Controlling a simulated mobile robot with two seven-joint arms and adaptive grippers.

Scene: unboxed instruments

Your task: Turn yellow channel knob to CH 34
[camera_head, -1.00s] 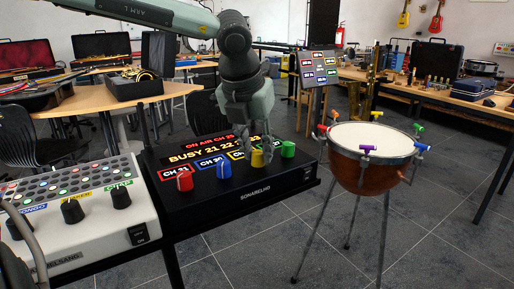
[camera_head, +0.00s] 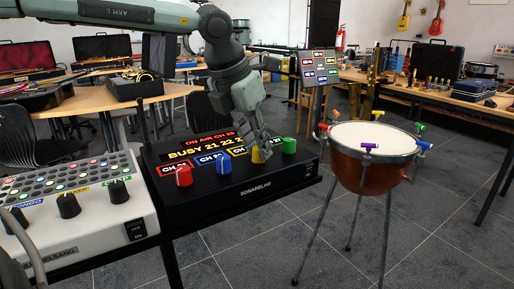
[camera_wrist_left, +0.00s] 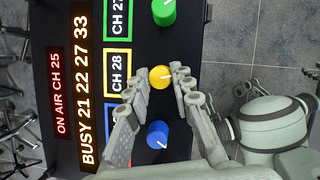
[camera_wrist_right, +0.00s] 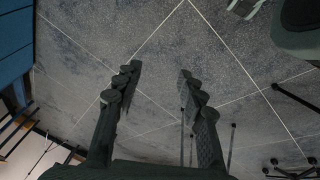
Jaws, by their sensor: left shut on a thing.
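The black receiver box (camera_head: 205,218) has red (camera_head: 184,175), blue (camera_head: 224,167), yellow (camera_head: 256,156) and green (camera_head: 289,145) knobs. My left gripper (camera_head: 264,152) has its fingers on either side of the yellow knob, shut on it. The left wrist view shows the yellow knob (camera_wrist_left: 160,77) between the fingertips, with a white pointer line. The yellow-framed label (camera_wrist_left: 117,71) beside it reads CH 28. The display (camera_wrist_left: 82,90) reads BUSY 21 22 27 33, and a red line reads ON AIR CH 25. My right gripper (camera_wrist_right: 158,80) is open and empty above the floor.
A white mixer (camera_head: 80,225) with black knobs stands left of the box. A copper kettledrum (camera_head: 370,172) on thin legs stands to the right. A small board (camera_head: 319,67) with coloured labels stands behind. Floor (camera_head: 450,220) at the right front is clear.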

